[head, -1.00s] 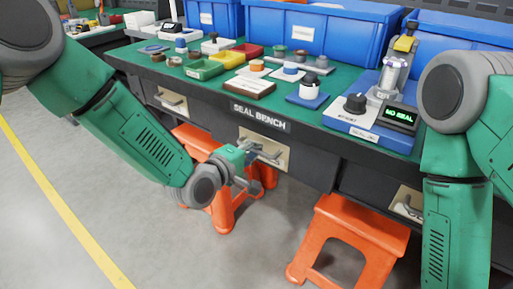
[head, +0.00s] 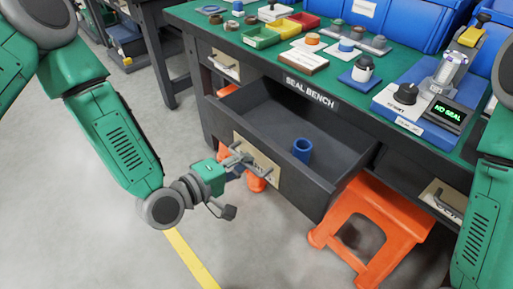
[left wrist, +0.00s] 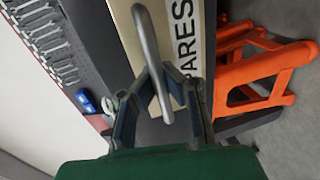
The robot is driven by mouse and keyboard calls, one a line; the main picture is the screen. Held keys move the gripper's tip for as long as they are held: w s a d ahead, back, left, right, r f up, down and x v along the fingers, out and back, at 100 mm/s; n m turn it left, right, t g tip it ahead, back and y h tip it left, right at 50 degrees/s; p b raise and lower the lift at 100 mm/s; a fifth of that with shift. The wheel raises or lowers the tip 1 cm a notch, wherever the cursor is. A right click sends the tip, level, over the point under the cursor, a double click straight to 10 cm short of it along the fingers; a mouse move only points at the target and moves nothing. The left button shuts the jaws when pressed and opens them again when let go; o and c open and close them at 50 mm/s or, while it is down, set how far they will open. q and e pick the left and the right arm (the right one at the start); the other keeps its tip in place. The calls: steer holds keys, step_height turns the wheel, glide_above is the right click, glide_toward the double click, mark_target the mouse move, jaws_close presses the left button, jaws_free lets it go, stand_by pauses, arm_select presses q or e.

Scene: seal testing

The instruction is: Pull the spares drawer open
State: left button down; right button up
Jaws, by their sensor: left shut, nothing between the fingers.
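The spares drawer (head: 325,165) is pulled well out from under the green bench, and its dark interior shows. Its pale front plate (head: 262,172) carries a metal bar handle (head: 240,157). My left gripper (head: 236,163) is at this handle, in front of the drawer. In the left wrist view the handle (left wrist: 150,50) runs down to my left fingers (left wrist: 163,98), and the label letters "PARES" show behind it. The fingers are shut and grip nothing. A blue hollow cylinder (head: 302,149) stands inside the drawer. My right gripper is out of view.
An orange stool (head: 375,225) stands right of the open drawer. Another orange stool is partly hidden behind the drawer. Closed drawers sit at the left (head: 225,65) and right (head: 442,200). The bench top (head: 275,68) holds several parts and trays.

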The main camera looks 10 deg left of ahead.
arm_select(q)
steer(key=shift+s+a+f, duration=0.2)
steer(key=shift+s+a, duration=0.2)
steer(key=shift+s, duration=0.2)
steer(key=c, duration=2.3)
jaws_free()
steer(key=o, duration=0.7)
steer(key=shift+w, duration=0.1)
steer(key=shift+r, duration=0.1)
steer(key=v, duration=1.2)
